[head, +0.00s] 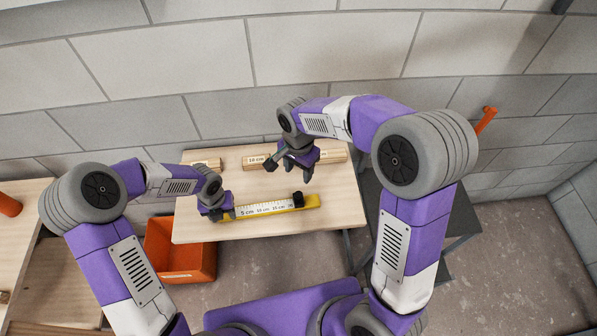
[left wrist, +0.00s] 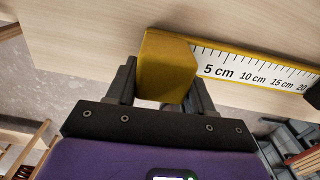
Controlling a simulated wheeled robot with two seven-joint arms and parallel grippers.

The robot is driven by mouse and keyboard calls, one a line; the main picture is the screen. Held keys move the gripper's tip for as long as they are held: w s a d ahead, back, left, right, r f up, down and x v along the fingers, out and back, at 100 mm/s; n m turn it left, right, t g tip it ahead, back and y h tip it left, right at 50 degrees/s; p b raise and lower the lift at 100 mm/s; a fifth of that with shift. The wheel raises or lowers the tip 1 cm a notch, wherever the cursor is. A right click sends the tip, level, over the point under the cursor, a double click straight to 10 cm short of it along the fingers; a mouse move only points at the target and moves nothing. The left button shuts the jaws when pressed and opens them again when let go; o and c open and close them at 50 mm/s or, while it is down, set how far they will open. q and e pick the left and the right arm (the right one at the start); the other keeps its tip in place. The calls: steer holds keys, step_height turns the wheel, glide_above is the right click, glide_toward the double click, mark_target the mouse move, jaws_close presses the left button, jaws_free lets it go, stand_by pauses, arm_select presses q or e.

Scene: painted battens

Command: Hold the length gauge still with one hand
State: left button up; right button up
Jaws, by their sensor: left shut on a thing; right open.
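The length gauge (head: 268,208) is a yellow bar with a white scale marked in cm. It lies along the front part of the wooden table (head: 335,212), with a black block (head: 298,199) at its right end. My left gripper (head: 228,214) is at the gauge's left end. In the left wrist view, the fingers of the left gripper (left wrist: 163,92) are shut on the yellow end block (left wrist: 168,62). My right gripper (head: 297,176) is open above the table, behind the gauge and apart from it.
Pale wooden battens lie along the table's back: one labelled 10 cm (head: 256,162), with wood at its right (head: 334,156), and another at left (head: 205,163). An orange crate (head: 182,277) stands below the table's left side. A block wall (head: 160,62) closes the back.

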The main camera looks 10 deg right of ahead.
arm_select(q)
steer(key=o, duration=1.3)
steer(key=shift+o, duration=0.2)
steer(key=shift+r, duration=0.1)
step_height(320, 180, up, 12)
steer(key=shift+f, duration=0.1)
